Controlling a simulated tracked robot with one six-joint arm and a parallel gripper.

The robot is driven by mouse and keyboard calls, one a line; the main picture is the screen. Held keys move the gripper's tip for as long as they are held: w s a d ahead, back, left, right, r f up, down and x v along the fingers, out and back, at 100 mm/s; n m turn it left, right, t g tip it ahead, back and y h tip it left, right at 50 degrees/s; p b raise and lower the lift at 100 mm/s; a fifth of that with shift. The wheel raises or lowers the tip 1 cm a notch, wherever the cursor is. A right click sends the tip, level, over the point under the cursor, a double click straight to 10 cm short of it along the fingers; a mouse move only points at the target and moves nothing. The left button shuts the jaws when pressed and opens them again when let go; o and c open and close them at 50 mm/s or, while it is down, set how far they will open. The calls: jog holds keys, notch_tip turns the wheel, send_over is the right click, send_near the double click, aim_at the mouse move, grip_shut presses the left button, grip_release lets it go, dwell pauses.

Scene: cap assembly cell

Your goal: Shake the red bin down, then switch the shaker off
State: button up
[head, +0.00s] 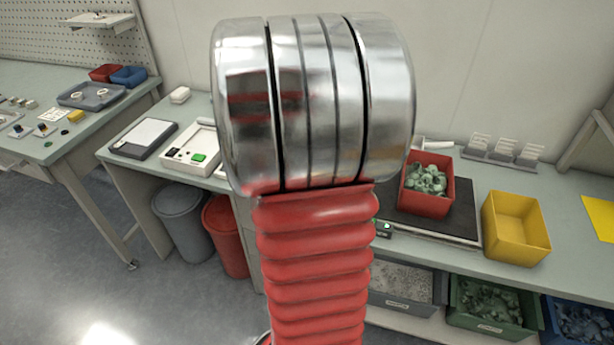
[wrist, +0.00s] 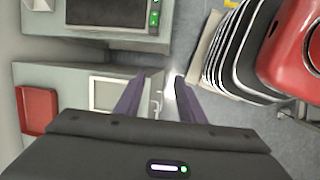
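The red bin (head: 427,203) stands upright on the dark plate of the shaker (head: 452,226) on the bench, in the right half of the head view. It holds a heap of small grey-green parts (head: 426,180). A small control with a green light (head: 383,229) sits at the shaker's front left corner, partly beside my arm. My gripper (wrist: 161,75) shows in the wrist view, its two dark fingers apart with nothing between them. In the head view my arm hides it. A panel with a green element (wrist: 154,18) shows at the top of the wrist view; I cannot tell which device it is.
A yellow bin (head: 515,228) stands right of the shaker. Below are shelf bins, one green (head: 490,303). Left of my arm, a white box with a green button (head: 192,153) sits on the bench. Grey (head: 183,222) and red floor bins stand below it.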

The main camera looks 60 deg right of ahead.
jog(key=s+d+f+g+y, duration=0.1)
jog(key=s+d+f, duration=0.3)
jog(key=s+d, duration=0.3)
jog(key=shift+s+d+f+n+g, duration=0.15)
jog(key=shift+s+d+n+g, duration=0.2)
jog(key=shift+s, duration=0.25)
jog(key=shift+f, duration=0.1)
jog(key=x, duration=1.3)
jog(key=shift+s+a+f, duration=0.1)
jog(key=shift+s+f, duration=0.05)
jog(key=shift+f, duration=0.1)
grip_shut()
